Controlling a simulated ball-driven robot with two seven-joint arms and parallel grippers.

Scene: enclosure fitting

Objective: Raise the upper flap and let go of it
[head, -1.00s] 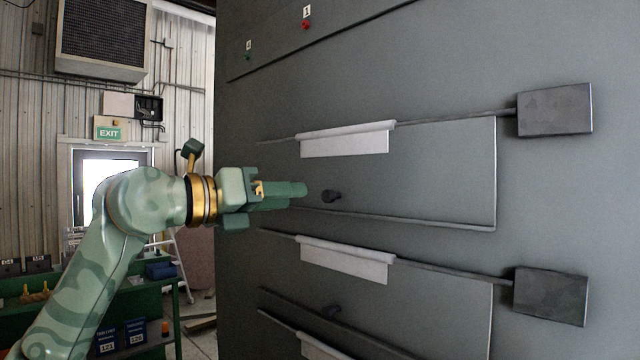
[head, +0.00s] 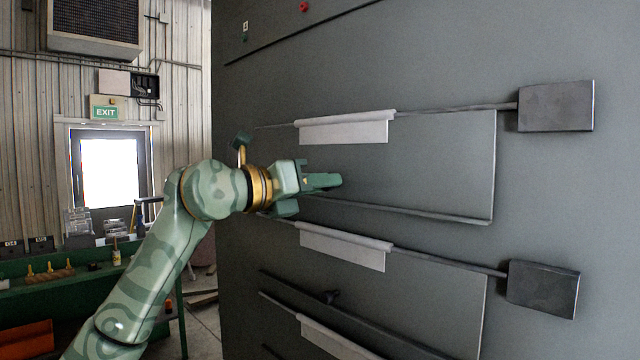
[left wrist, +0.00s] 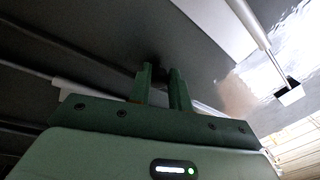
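The upper flap (head: 440,165) is a flat grey panel lying closed against the tall grey enclosure. A rod runs along its top edge, with a pale strip (head: 343,129) on it and a dark block (head: 556,106) at its right end. My left gripper (head: 330,181) is at the left part of this flap and hides its dark knob in the head view. In the left wrist view the two green fingers (left wrist: 163,78) stand apart, with the dark knob (left wrist: 156,72) at their tips. Whether they touch it cannot be told. My right gripper is out of view.
A lower flap (head: 430,300) below has its own pale strip (head: 343,248), dark block (head: 543,288) and dark knob (head: 328,297). A ledge bar (head: 400,210) runs along the upper flap's bottom edge. A green bench (head: 60,285) stands at the left.

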